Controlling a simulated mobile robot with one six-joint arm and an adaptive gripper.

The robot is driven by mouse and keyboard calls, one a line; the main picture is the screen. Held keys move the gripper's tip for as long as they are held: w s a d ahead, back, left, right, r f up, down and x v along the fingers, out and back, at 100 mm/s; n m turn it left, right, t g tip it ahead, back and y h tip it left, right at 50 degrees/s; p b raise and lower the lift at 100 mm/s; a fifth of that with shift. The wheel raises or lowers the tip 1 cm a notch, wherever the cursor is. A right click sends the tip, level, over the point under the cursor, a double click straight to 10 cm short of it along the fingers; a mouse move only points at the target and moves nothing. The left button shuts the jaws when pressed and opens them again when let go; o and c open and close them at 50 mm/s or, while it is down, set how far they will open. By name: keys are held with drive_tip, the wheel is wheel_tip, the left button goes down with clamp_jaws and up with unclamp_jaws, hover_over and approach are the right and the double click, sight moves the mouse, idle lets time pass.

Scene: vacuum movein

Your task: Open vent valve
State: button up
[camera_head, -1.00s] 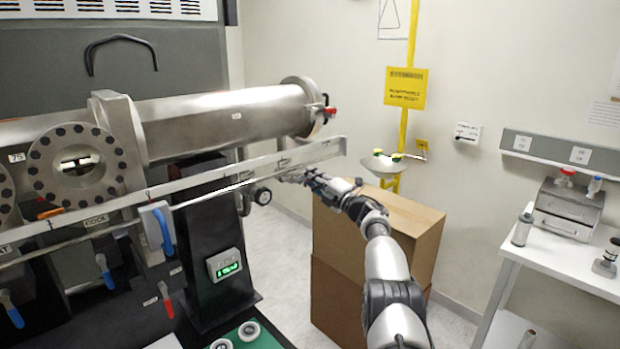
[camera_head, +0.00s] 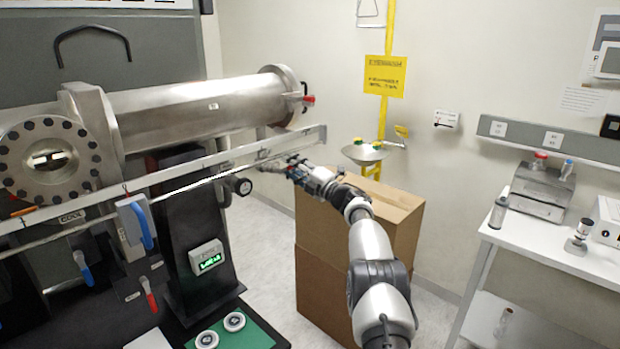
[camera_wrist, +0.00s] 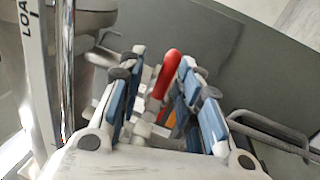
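My gripper (camera_head: 278,167) is at the right part of the long metal rail in the head view, small and partly blurred into the background. In the wrist view my gripper (camera_wrist: 160,72) has its blue-padded fingers apart. A red valve handle (camera_wrist: 167,70) with pale fittings at its lower end shows in the gap between them; I cannot tell whether a finger touches it. In the head view this handle is hard to make out at the gripper. Another red handle (camera_head: 308,99) is at the end of the steel chamber (camera_head: 205,108), above and apart from the gripper.
The rail (camera_head: 250,150) crosses in front of the chamber, with blue levers (camera_head: 141,228) and a red lever (camera_head: 149,293) below. Cardboard boxes (camera_head: 330,255) stand below my arm. An eyewash basin (camera_head: 364,154) is behind. A white bench (camera_head: 570,250) is right.

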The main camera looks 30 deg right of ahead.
drive_tip(key=v, duration=1.1)
drive_tip(key=shift+s, duration=0.25)
drive_tip(key=shift+r, duration=0.1)
